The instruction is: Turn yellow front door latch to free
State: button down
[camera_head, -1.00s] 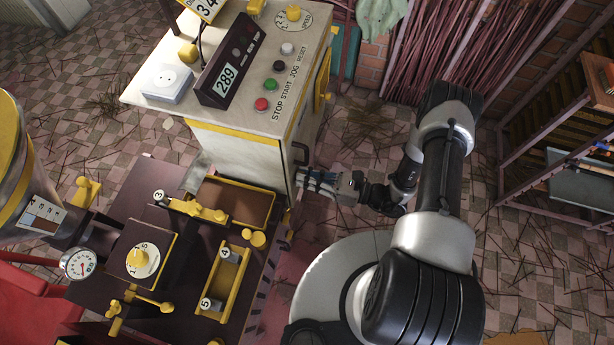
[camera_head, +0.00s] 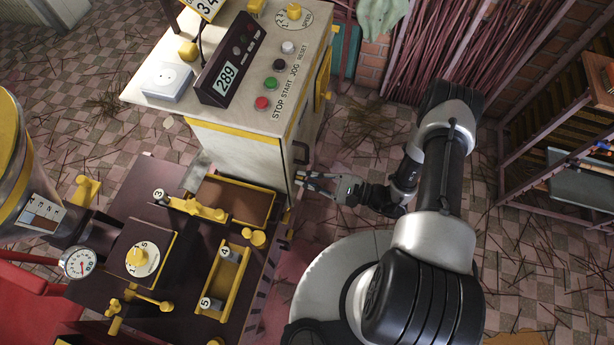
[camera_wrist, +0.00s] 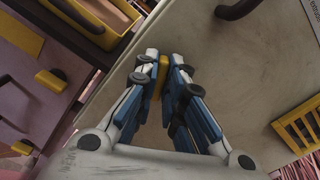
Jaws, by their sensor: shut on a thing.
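The yellow latch (camera_wrist: 162,72) is a small upright bar on the pale front door (camera_wrist: 215,65) of the cabinet, seen in the wrist view. My gripper (camera_wrist: 162,70) has its blue and white fingers on both sides of the latch, closed on it at the fingertips. In the head view my gripper (camera_head: 300,179) reaches from the right to the lower front of the cabinet (camera_head: 240,150). There the latch is too small and covered to make out clearly.
A dark door handle (camera_head: 301,153) sits just above my gripper. The brown machine with yellow fittings (camera_head: 180,240) stands close on the left. A yellow vent (camera_wrist: 297,125) is at the right of the wrist view. Open floor (camera_head: 350,145) lies right of the cabinet.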

jog(key=shift+n, duration=1.2)
jog(key=c, duration=1.7)
grip_release()
jog(key=shift+s, duration=0.1)
jog(key=v, duration=1.2)
